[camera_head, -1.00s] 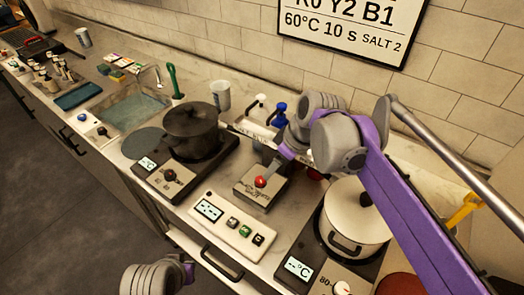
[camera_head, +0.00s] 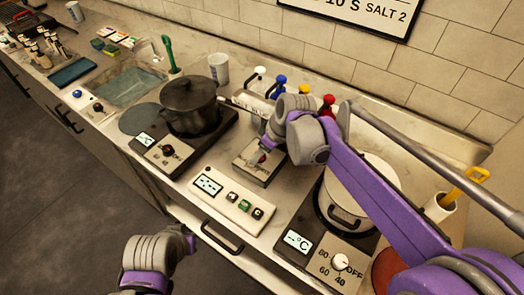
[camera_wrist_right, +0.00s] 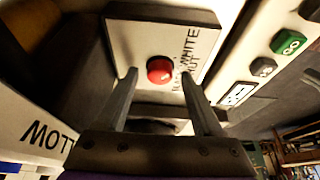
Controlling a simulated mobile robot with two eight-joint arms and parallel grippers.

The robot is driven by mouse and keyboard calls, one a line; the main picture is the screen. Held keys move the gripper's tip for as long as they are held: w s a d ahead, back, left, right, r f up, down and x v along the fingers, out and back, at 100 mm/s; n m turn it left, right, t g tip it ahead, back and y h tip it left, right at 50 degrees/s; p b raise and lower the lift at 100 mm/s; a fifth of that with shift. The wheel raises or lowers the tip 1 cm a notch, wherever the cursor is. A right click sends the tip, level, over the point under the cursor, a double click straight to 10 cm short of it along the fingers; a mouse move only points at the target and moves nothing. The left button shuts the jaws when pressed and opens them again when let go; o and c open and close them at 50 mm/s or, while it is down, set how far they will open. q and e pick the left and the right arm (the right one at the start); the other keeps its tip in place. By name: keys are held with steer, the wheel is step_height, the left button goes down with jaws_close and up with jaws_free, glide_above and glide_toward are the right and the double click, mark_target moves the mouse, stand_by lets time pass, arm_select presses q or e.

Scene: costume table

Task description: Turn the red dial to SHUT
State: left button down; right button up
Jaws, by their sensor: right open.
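The red dial (camera_head: 262,158) sits on a small pale box (camera_head: 250,172) in the middle of the counter, partly covered by my right gripper in the head view. In the right wrist view the red dial (camera_wrist_right: 160,69) is round and lies on the box's pale face, beside dark lettering that I can read only in part, including "WHITE". My right gripper (camera_wrist_right: 158,76) is open, with one finger on each side of the dial in that view; I see no clear contact. My left arm shows at the bottom of the head view, but its fingertips cannot be made out.
A dark pot (camera_head: 190,103) on a hot plate stands left of the box, and a cream pot (camera_head: 358,190) on another stands right. A button panel (camera_head: 232,200) lies in front. Several coloured-top bottles (camera_head: 280,82) stand behind, near my right arm.

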jaws_close()
stand_by(0.4)
steer(key=shift+m, duration=0.4)
steer(key=m, duration=0.1)
steer(key=m+t+h, duration=0.1)
steer(key=m, duration=0.1)
steer(key=shift+s+a+m, duration=0.15)
steer(key=shift+a+m, duration=0.05)
steer(key=shift+m, duration=0.1)
steer(key=shift+a+m+t+h, duration=0.15)
steer(key=shift+m+h, duration=0.35)
steer(key=shift+m, duration=0.6)
steer(key=shift+d+m+t+h, duration=0.15)
steer(key=shift+m+h, duration=0.35)
steer(key=shift+m, duration=0.6)
steer(key=shift+a, duration=0.1)
